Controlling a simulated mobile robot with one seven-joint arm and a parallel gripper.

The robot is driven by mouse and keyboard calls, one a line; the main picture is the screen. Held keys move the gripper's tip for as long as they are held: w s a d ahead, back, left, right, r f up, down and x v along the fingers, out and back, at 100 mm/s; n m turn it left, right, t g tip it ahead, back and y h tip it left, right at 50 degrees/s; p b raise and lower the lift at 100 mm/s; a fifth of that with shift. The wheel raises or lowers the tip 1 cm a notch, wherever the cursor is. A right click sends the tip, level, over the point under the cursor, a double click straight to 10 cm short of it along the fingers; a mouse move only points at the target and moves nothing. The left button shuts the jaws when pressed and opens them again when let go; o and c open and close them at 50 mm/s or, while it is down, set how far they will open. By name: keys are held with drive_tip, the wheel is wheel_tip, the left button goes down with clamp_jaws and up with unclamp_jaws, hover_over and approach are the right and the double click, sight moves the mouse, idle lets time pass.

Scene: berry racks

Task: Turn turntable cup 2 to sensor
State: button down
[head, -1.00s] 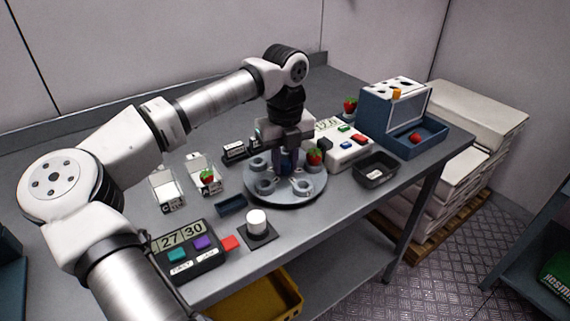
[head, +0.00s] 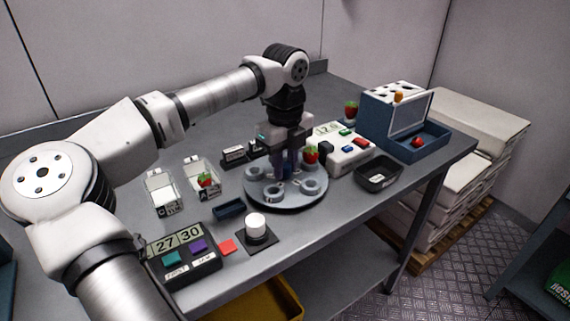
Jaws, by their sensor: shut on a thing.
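The grey round turntable (head: 286,203) stands near the middle of the table in the head view, with several ring-shaped cups on it. One cup (head: 253,173) is at the left, one (head: 278,190) at the front and one (head: 311,186) at the front right. A strawberry (head: 311,155) shows at the turntable's far right, beside my fingers. My gripper (head: 287,168) points straight down over the turntable's middle, shut on a blue central part, perhaps a knob, mostly hidden by the fingers. I cannot read cup numbers or tell which part is the sensor.
A white button box (head: 346,155) and a black tray (head: 378,174) stand right of the turntable. A blue rack (head: 376,119) is at the far right. Clear boxes (head: 163,190), a small blue tray (head: 229,208), a white knob (head: 256,223) and a display panel (head: 184,256) lie left and front.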

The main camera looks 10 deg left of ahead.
sight(285, 164)
idle(0.4)
drive_tip(key=c, duration=1.2)
unclamp_jaws()
drive_tip(key=shift+r, duration=0.15)
wheel_tip(285, 164, up, 14)
drive_tip(key=shift+f, duration=0.2)
